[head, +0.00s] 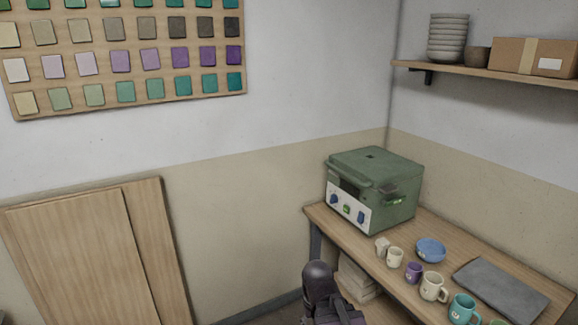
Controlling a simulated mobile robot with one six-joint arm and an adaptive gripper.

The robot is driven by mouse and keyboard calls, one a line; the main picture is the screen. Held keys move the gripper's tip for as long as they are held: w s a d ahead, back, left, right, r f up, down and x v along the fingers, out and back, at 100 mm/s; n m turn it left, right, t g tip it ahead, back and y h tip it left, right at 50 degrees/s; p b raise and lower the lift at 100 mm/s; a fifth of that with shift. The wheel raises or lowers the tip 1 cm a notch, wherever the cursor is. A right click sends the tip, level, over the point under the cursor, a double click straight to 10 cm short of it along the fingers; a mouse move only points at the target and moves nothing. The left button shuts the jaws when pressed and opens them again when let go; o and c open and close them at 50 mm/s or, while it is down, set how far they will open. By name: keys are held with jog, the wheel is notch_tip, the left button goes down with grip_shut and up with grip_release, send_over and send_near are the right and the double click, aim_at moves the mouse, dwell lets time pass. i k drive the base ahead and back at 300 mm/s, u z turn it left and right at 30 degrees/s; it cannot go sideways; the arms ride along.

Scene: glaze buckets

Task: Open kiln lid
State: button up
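The kiln (372,186) is a green box with a white front panel. It stands at the far left end of the wooden table, in the corner of the room. Its lid (375,166) is the green top, which looks closed, with a small dark patch on it. The front panel has blue knobs and a small green light or switch. A dark part of my arm (320,285) shows at the bottom, in front of the table's left end. My gripper's fingers are not visible, so the gripper's state does not show.
On the table (444,234), several mugs stand in a row, including a purple mug (413,272) and a teal mug (463,308). A blue bowl (431,250) and a grey slab (500,289) lie behind them. A shelf (480,73) with bowls and a box hangs above.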

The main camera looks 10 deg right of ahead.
aim_at(377, 168)
jog(key=z, duration=0.3)
jog(key=i, duration=1.45)
jog(key=z, duration=0.25)
